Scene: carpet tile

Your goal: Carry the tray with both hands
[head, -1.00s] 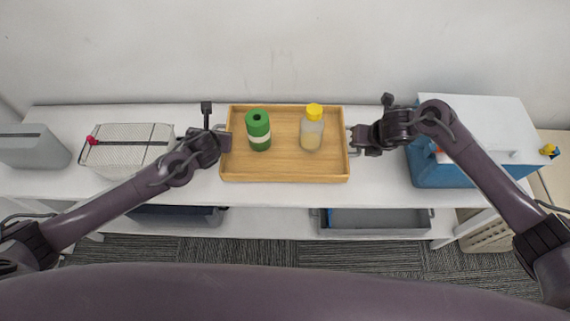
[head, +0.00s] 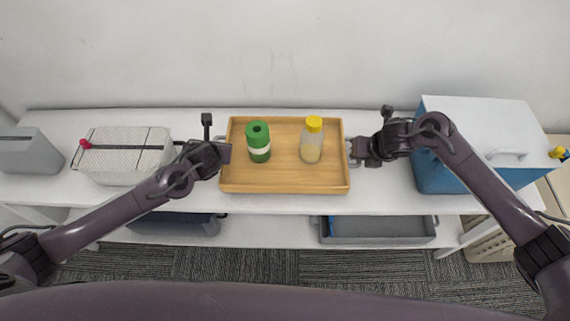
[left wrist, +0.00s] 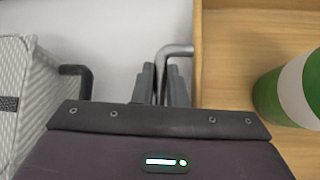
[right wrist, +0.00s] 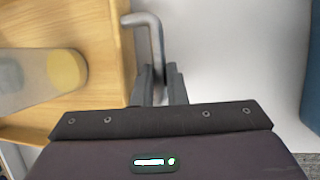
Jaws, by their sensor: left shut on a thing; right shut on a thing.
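The wooden tray (head: 285,180) is in the middle of the head view, over the white shelf top. A green bottle with a white band (head: 258,142) and a clear bottle with a yellow cap (head: 311,140) stand upright in it. My left gripper (head: 223,153) is shut on the tray's left metal handle, which shows in the left wrist view (left wrist: 174,50). My right gripper (head: 353,150) is shut on the right handle, seen in the right wrist view (right wrist: 152,30). I cannot tell whether the tray touches the shelf.
A patterned white box (head: 125,155) and a grey bin (head: 28,150) stand left of the tray. A blue box with a white lid (head: 480,130) stands close on the right. Grey bins (head: 380,231) sit on the lower shelf. A wall rises behind.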

